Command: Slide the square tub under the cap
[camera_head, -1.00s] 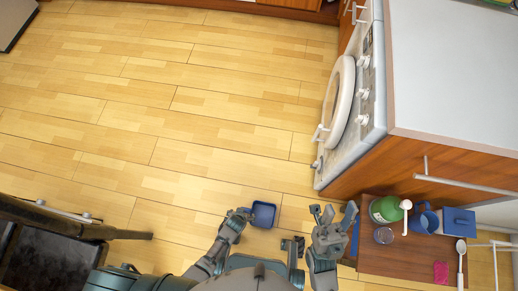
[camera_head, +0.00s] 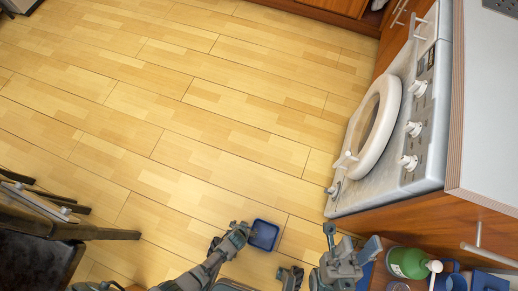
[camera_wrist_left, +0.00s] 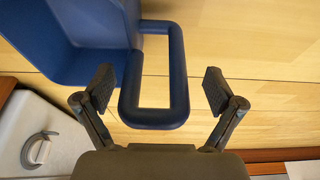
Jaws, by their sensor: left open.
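The square blue tub (camera_head: 264,235) is beside my left gripper (camera_head: 238,230), over the wooden floor in the head view. In the left wrist view the tub's body (camera_wrist_left: 85,40) is at upper left, and its loop handle (camera_wrist_left: 180,75) lies between the spread fingers of my left gripper (camera_wrist_left: 159,89). The fingers are open and not closed on the handle. I cannot tell what supports the tub. My right gripper (camera_head: 350,245) is at lower right in the head view, near the brown table's left edge, its fingers apart and empty. I cannot make out a cap for certain.
A green container (camera_head: 405,262), a white ladle-like item (camera_head: 434,267) and a blue mug (camera_head: 452,281) are at lower right, partly cut off. A white-doored appliance (camera_head: 400,110) stands at right. A dark chair-like frame (camera_head: 60,225) is at left. The floor (camera_head: 190,120) between is clear.

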